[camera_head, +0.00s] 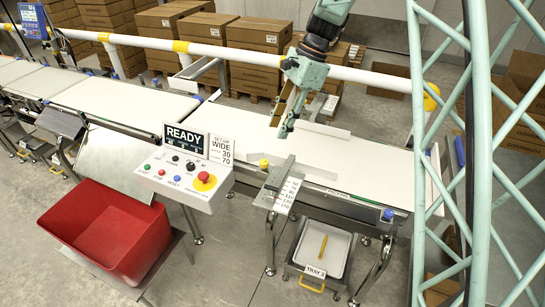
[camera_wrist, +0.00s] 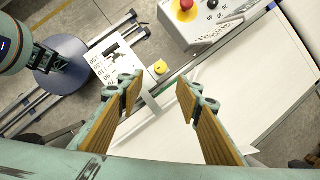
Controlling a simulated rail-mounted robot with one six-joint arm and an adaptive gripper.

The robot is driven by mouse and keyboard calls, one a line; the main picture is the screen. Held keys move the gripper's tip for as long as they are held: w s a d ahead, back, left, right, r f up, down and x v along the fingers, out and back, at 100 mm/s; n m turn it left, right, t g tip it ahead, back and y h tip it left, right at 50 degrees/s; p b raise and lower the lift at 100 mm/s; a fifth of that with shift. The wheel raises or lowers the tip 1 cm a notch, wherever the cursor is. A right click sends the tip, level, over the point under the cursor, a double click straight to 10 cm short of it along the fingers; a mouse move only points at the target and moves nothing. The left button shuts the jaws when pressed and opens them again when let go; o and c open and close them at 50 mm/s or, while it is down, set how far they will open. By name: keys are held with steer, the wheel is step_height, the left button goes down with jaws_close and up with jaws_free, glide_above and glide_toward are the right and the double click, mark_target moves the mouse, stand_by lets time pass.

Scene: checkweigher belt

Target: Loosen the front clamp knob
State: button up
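A yellow knob (camera_head: 264,163) stands at the front edge of the right belt, beside a white scale plate with numbers (camera_head: 287,195) and a grey bar (camera_head: 280,173). It looks like the front clamp knob. In the wrist view the knob (camera_wrist: 160,67) shows beyond my fingertips, roughly centred between them, next to the scale plate (camera_wrist: 108,69). My gripper (camera_head: 283,127) is above the belt, behind and above the knob, pointing down. In the wrist view its two fingers (camera_wrist: 158,88) are wide apart with nothing between them. The gripper does not touch the knob.
A control box (camera_head: 186,173) with a red stop button and a READY display stands left of the knob. A sign reads "SET UP WIDE 30 70". Thin guide plates (camera_head: 318,130) stand on the belt. A red bin (camera_head: 105,229) is at front left.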

mark_target(265, 161)
steer(key=shift+w+f, duration=0.15)
steer(key=shift+f, duration=0.05)
steer(key=shift+f, duration=0.1)
steer(key=shift+b+x, duration=0.85)
steer(key=shift+x, duration=5.9)
steer(key=shift+c, duration=0.3)
steer(key=c, duration=0.8)
